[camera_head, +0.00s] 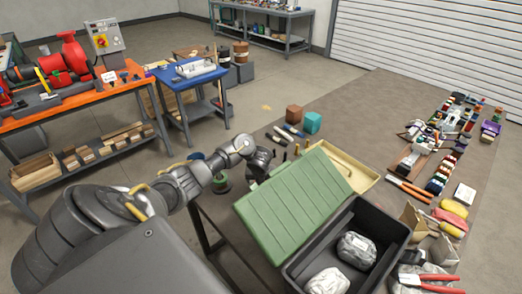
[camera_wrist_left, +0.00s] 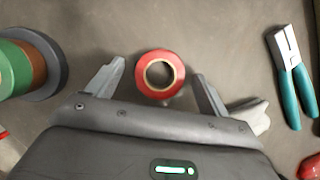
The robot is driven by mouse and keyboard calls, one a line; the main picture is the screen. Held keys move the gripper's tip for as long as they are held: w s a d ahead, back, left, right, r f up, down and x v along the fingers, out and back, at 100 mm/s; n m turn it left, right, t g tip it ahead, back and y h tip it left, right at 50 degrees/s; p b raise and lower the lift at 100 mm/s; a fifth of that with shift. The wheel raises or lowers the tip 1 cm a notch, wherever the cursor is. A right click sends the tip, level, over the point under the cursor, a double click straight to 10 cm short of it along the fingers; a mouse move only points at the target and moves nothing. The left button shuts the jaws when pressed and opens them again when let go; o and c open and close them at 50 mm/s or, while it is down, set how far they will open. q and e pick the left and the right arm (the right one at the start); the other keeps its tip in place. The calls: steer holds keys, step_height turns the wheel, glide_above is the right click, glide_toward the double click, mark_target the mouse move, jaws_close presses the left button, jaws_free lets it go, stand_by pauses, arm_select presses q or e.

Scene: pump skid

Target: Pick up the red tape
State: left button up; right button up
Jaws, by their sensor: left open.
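The red tape (camera_wrist_left: 142,78) is a roll lying flat on the grey-brown table top in the left wrist view, with its round hole facing up. My left gripper (camera_wrist_left: 158,71) is open, one finger on each side of the roll, with gaps between fingers and tape. The roll's near edge lies close to the gripper body. In the head view my left gripper (camera_head: 270,158) is low over the table's left edge, and I cannot make out the red tape there.
Green, brown and grey rolls (camera_wrist_left: 32,62) sit left of the gripper. Teal-handled pliers (camera_wrist_left: 291,78) lie to the right, and a pale object (camera_wrist_left: 252,114) is by the right finger. A green lid (camera_head: 295,205) and a black bin (camera_head: 385,250) stand near my arm.

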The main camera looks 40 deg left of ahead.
arm_select(q)
steer(key=shift+f, duration=0.1)
steer(key=shift+c, duration=0.9)
steer(key=c, duration=0.8)
step_height(320, 180, up, 10)
steer(key=p, duration=0.3)
steer(key=shift+p, duration=0.35)
